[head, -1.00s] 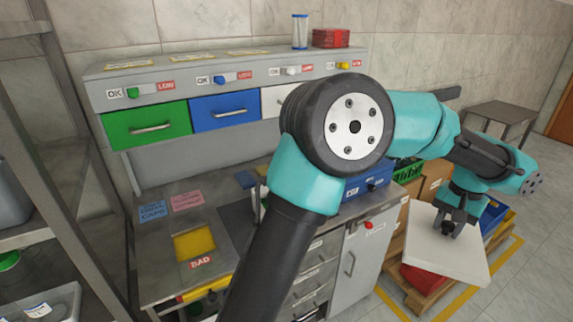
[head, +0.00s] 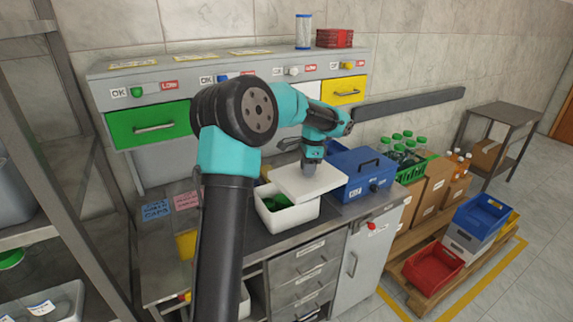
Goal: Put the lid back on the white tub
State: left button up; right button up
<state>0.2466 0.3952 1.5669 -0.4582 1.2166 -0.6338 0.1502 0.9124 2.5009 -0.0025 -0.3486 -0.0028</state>
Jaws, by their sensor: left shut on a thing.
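The white tub (head: 291,217) stands open on the grey worktop, with green things visible inside its left part. My left gripper (head: 310,170) is shut on the white lid (head: 325,184), a flat slab held roughly level. The lid overlaps the tub's back right part in the head view and is shifted right of it. I cannot tell whether the lid touches the rim. The lid hides the rest of the tub's opening. My right gripper is not in view.
A blue toolbox (head: 362,172) stands close to the right of the lid. A drawer unit with a green drawer (head: 150,124) is behind. Crates and boxes, including a red bin (head: 434,268), sit on a pallet at the right.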

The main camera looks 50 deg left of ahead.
aim_at(286, 170)
pick_arm(q)
jog(key=shift+m, duration=0.5)
jog(key=s+a, duration=0.1)
jog(key=a, duration=0.1)
jog(key=s+a, duration=0.1)
jog(key=a, duration=0.1)
jog(key=s+a, duration=0.1)
jog(key=a, duration=0.1)
jog(key=shift+s+a, duration=0.2)
jog(key=shift+a, duration=0.05)
jog(key=shift+f, duration=0.15)
jog(key=shift+f, duration=3)
jog(key=shift+f, duration=1.25)
dwell(0.8)
jog(key=o, duration=1.5)
